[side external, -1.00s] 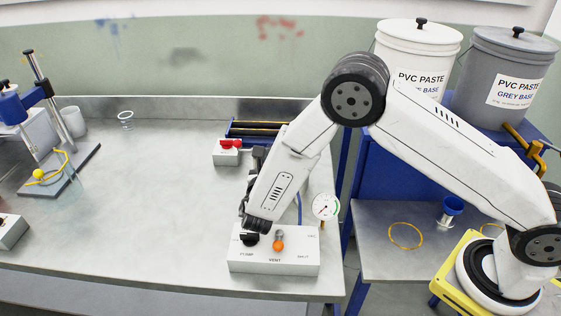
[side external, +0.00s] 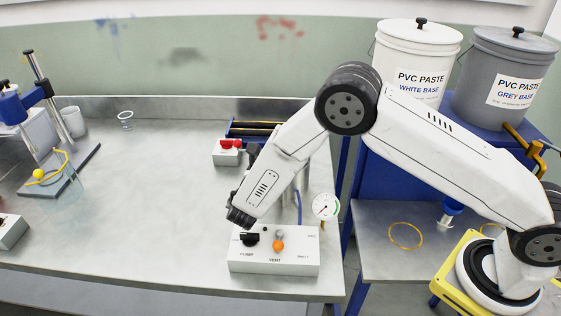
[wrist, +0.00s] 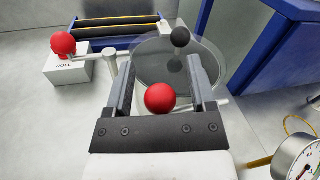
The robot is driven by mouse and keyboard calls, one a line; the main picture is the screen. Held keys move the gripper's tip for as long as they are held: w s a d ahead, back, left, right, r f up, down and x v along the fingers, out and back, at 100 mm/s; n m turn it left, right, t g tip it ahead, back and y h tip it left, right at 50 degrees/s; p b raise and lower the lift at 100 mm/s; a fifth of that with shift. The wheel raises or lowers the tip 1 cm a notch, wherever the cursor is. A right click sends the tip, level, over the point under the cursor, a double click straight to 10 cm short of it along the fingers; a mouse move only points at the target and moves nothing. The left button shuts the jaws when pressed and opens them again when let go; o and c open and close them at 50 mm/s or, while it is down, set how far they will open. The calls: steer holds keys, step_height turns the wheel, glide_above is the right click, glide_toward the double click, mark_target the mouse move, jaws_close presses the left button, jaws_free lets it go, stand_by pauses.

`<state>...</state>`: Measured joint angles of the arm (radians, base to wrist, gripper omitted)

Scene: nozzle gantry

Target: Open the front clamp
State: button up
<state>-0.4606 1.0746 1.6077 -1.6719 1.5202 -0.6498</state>
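In the wrist view, a red ball knob (wrist: 160,98) sits between the two fingers of my gripper (wrist: 160,66). A short light rod shows beside the knob at the right finger; this looks like the front clamp's handle, its lower parts hidden by my gripper. The fingers are apart, one on each side of the ball, with gaps visible. A round clear lid (wrist: 152,66) with a black knob (wrist: 180,37) lies just beyond. In the side view my wrist and arm hide the clamp and most of my gripper.
A metal post (wrist: 108,62) stands left of the lid. A pressure gauge (wrist: 296,160) is close on the right.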

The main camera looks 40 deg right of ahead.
steer(key=shift+a, duration=0.1)
steer(key=v, duration=0.7)
steer(key=shift+s+a, duration=0.2)
steer(key=shift+a, duration=0.05)
steer(key=shift+d, duration=0.1)
stand_by(0.4)
